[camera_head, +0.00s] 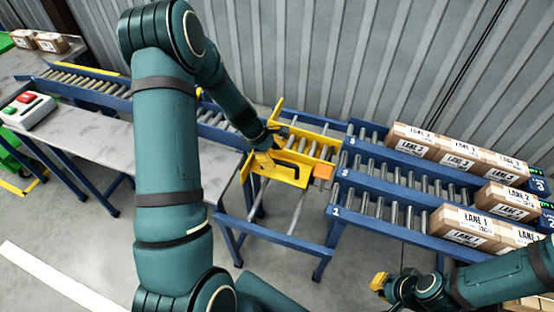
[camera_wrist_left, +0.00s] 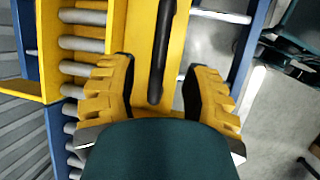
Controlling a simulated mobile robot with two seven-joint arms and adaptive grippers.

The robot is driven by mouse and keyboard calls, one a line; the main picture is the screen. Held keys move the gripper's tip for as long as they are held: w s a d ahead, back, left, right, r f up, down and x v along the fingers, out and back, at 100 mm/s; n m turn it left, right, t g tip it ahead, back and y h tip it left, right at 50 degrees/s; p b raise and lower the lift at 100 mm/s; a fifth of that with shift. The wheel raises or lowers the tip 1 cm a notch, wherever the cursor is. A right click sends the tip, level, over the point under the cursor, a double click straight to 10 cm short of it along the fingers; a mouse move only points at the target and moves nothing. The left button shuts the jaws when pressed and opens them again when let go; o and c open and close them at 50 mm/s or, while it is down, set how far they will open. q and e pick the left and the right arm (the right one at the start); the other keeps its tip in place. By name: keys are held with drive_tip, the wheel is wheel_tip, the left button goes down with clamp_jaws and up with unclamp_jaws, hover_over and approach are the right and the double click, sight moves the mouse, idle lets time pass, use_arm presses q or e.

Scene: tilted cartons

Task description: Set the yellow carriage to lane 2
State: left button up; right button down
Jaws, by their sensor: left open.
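The yellow carriage (camera_head: 318,150), with rollers and an orange block at its front right, sits on the blue frame. It appears roughly in line with lane 2 (camera_head: 400,178); exact alignment cannot be told. Its black handle (camera_wrist_left: 162,50) lies on the yellow front plate. My left gripper (camera_head: 270,155) is at that plate. In the left wrist view the fingers (camera_wrist_left: 160,90) stand apart on either side of the plate, with the handle's end between them; contact cannot be told. My right gripper (camera_head: 380,284) is at the lower right, away from the carriage; its jaws are unclear.
Lane 1 (camera_head: 390,212) is nearest and lane 3 (camera_head: 375,138) farthest; labelled cartons stand on all three. A feed conveyor (camera_head: 90,82) comes in from the left. A grey bench (camera_head: 110,140) holds a button box (camera_head: 28,110). A corrugated wall is behind.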

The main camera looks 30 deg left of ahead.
use_arm(q)
drive_tip(key=v, duration=0.8)
drive_tip(key=shift+r, duration=0.2)
drive_tip(key=s+d+f+m+g, duration=0.2)
drive_tip(key=s+d+f+m, duration=0.3)
drive_tip(key=d+f+m, duration=0.5)
drive_tip(key=s+d+f+m, duration=0.3)
drive_tip(key=s+d+m, duration=0.1)
drive_tip(key=d, duration=0.4)
drive_tip(key=s+d+f+m, duration=0.2)
drive_tip(key=s+d+m, duration=0.2)
drive_tip(key=d, duration=0.4)
drive_tip(key=shift+s+d+f+m, duration=0.3)
drive_tip(key=shift+s+f, duration=0.1)
drive_tip(key=shift+s, duration=0.25)
